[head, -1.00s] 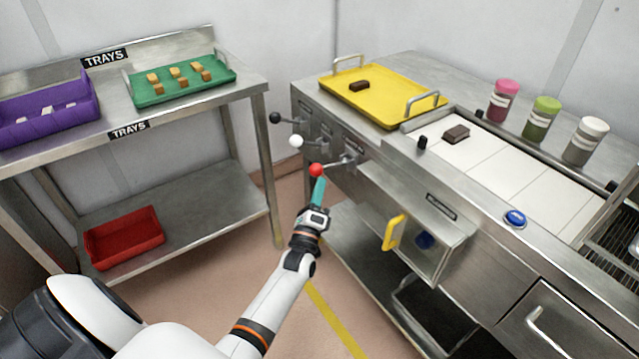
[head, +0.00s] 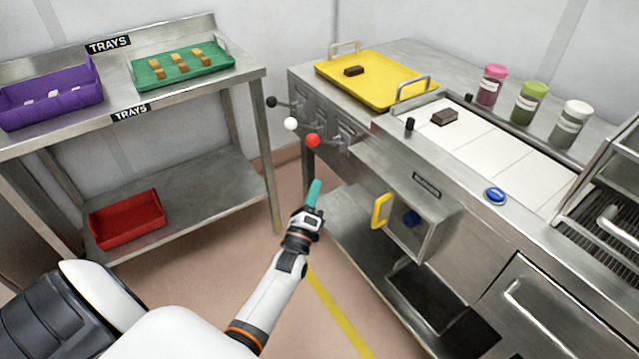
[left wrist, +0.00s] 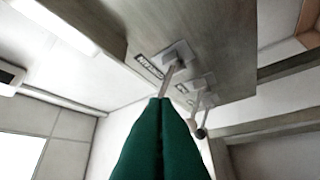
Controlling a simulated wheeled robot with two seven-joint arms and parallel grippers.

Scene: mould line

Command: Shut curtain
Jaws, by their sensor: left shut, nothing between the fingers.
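Three levers stick out of the left face of the steel line, with a black knob (head: 271,102), a white knob (head: 291,124) and a red knob (head: 313,140). In the left wrist view the shut fingers (left wrist: 160,110) cover the end of the nearest lever (left wrist: 170,78); a black knob (left wrist: 200,133) shows beyond. I cannot make out a curtain. My right gripper is not in view.
A yellow tray (head: 405,102) with a dark block lies on the line. A box with a yellow handle (head: 381,211) juts from its front, right of my left gripper. The steel tray table (head: 240,88) stands at left. Open floor lies between them.

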